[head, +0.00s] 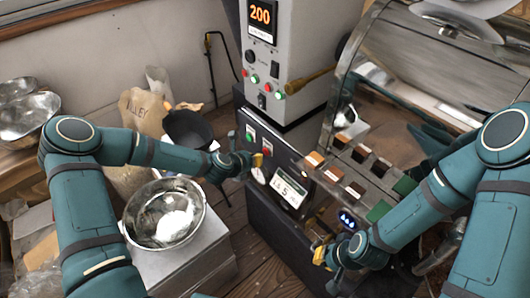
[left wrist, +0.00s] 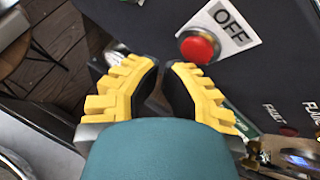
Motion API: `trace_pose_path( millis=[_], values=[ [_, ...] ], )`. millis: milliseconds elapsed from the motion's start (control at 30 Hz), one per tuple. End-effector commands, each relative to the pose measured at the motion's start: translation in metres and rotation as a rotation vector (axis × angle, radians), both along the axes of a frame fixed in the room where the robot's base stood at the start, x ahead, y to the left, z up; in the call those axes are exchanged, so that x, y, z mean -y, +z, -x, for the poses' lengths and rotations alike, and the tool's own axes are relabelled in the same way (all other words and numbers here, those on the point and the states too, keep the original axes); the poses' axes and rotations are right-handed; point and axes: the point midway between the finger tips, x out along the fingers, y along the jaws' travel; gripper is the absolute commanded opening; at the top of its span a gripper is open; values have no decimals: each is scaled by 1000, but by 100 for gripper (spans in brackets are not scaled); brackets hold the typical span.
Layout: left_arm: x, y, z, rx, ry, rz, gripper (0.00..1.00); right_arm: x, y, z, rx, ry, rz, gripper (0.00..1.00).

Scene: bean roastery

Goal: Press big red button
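The big red button (left wrist: 198,47) sits on a white OFF label on a dark panel in the left wrist view. It is also on the front of the dark cabinet in the head view (head: 266,147), right of a green button. In the head view, my left gripper (head: 257,161) is just below the button. My right gripper (head: 321,252) is low right of the cabinet; its finger opening is unclear.
A green button (head: 250,132) is beside the red one. Smaller buttons are on the grey tower (head: 285,60) above. A tray of samples (head: 375,182) is at right, a steel bowl (head: 133,228) at left.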

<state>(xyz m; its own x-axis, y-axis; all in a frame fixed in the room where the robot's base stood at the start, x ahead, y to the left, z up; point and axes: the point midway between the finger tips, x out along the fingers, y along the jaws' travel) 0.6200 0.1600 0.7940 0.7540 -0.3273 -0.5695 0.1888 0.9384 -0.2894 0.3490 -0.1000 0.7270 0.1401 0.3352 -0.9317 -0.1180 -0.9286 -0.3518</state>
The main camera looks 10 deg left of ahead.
Motion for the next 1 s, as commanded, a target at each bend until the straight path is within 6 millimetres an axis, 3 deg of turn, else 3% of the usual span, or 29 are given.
trace_pose_path(
  millis=[1000],
  values=[
    [8, 0, -10, 0, -1, 1, 0, 0, -2, 0, 0, 0, 0, 0]
  ],
)
